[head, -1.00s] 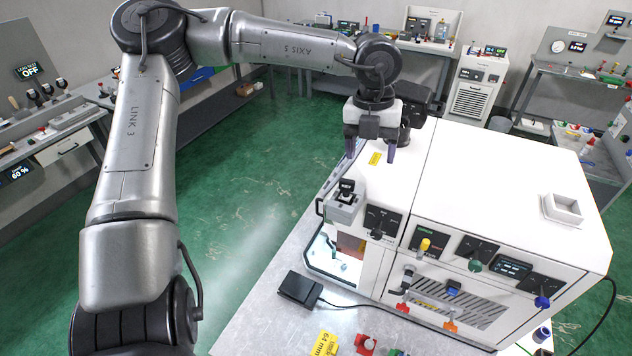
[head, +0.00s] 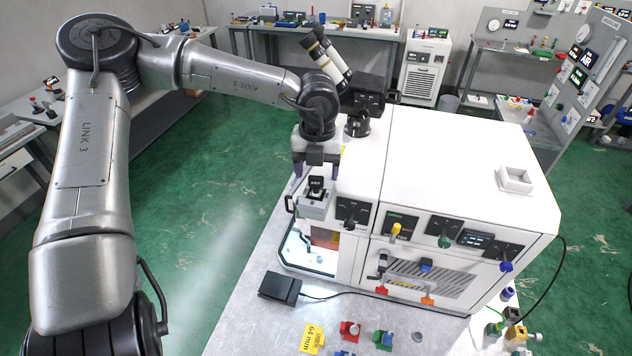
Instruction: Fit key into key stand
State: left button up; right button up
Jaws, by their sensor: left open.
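A black key (head: 317,184) with white lettering stands upright at the grey key stand (head: 314,207), a block on the left end of the white machine's top. Whether it is fully seated cannot be told. My left gripper (head: 316,171) is open, pointing down. Its two dark fingertips appear on either side of the key's top, slightly above or behind it. I see no contact, and nothing is between the fingers. My right gripper is out of view.
The white machine (head: 455,165) carries a black device with a white tube (head: 331,58) close behind my gripper. A white square holder (head: 515,180) sits on its top. A black pedal (head: 280,288) and several coloured parts lie on the grey bench (head: 240,325).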

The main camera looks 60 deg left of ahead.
aim_at(316, 176)
pick_arm(q)
jog(key=shift+s+f+p, duration=0.1)
jog(key=shift+f+p, duration=0.25)
jog(key=shift+f, duration=0.05)
notch_tip(316, 176, down, 3)
jog(key=shift+a+p, duration=0.1)
jog(key=shift+p, duration=0.5)
jog(key=shift+f, duration=0.6)
jog(key=c, duration=1.1)
jog(key=shift+r, duration=0.15)
